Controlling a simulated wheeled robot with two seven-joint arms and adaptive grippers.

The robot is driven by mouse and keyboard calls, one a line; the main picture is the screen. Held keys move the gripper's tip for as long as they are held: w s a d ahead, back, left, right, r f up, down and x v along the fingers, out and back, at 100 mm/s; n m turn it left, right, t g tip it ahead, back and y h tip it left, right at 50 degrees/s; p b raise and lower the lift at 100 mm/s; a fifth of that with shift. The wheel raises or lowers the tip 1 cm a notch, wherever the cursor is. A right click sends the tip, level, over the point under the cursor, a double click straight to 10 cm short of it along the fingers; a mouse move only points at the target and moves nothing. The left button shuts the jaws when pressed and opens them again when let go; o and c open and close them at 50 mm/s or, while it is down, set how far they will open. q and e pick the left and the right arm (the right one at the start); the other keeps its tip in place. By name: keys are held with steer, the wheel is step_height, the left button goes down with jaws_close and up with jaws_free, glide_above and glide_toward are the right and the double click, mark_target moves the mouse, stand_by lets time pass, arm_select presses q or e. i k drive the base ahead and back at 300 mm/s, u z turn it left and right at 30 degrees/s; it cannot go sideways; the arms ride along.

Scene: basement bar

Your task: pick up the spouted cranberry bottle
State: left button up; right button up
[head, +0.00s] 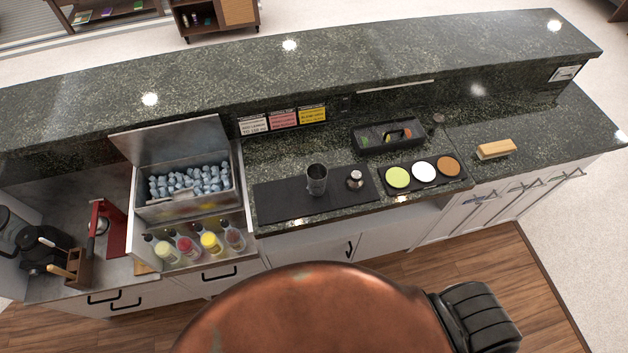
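Several spouted bottles stand in a row in the metal rail at the front of the ice bin, left of centre in the head view. One has a red label and reddish contents (187,248). The two reddish ones look most like cranberry; I cannot read the labels to tell which. All stand upright. Neither of my grippers is in view.
The ice bin (140,209) has its lid raised behind the bottles. Right of it, a black mat (285,203) holds a metal shaker tin (317,179) and a small steel piece (355,179). A red press (112,228) and a wooden tool holder (79,268) stand left.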

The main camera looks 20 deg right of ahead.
mark_target(186, 245)
steer(key=u, duration=1.25)
steer(key=k, duration=0.35)
steer(key=z, duration=0.75)
